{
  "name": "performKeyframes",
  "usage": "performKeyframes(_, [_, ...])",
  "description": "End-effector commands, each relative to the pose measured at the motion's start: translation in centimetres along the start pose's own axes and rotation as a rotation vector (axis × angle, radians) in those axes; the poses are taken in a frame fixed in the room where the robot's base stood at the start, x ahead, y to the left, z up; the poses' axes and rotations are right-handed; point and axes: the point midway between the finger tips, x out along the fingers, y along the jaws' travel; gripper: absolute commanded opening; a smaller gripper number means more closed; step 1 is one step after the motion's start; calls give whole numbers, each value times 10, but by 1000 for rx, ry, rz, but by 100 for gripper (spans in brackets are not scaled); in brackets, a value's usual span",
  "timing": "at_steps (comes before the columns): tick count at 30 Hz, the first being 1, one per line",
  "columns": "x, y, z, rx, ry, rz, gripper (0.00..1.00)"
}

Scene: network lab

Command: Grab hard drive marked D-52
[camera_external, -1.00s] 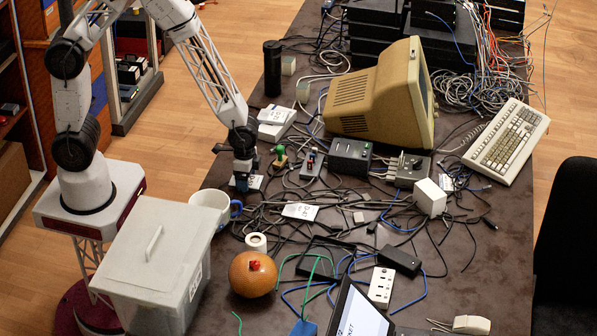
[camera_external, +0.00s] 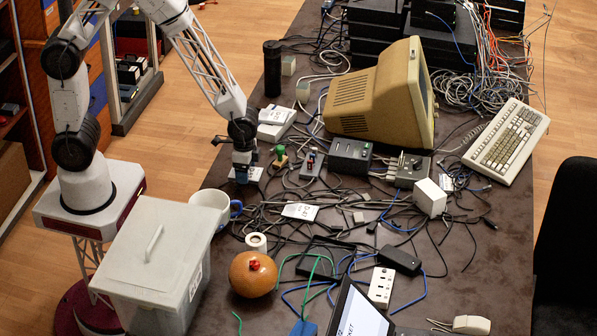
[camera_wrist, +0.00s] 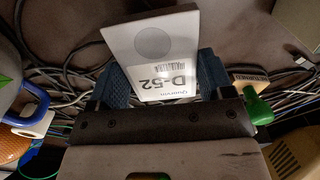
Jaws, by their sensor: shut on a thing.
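The hard drive marked D-52 (camera_wrist: 152,45) is a flat pale slab with a round grey mark and a printed label. In the wrist view it sits between the two blue fingers of my gripper (camera_wrist: 160,78), which are shut on its sides. In the external view my gripper (camera_external: 243,178) is over the left part of the table, and only a small pale bit of the drive (camera_external: 257,172) shows beside the fingers. Whether the drive is fully clear of the table is hard to tell.
Tangled cables (camera_external: 330,190) cover much of the table. A white mug with a blue handle (camera_external: 209,208) stands close by, as does a green-topped object (camera_external: 280,155). Another labelled white item (camera_external: 300,211) lies to the right. A lidded bin (camera_external: 150,260) stands at front left.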

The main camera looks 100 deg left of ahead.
Motion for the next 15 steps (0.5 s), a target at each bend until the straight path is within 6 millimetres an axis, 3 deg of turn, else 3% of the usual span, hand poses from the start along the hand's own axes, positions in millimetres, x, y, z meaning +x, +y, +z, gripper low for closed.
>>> performKeyframes(1, [-8,0,0,0,4,-1,44])
performKeyframes(15, [-12,16,78,0,2,0,44])
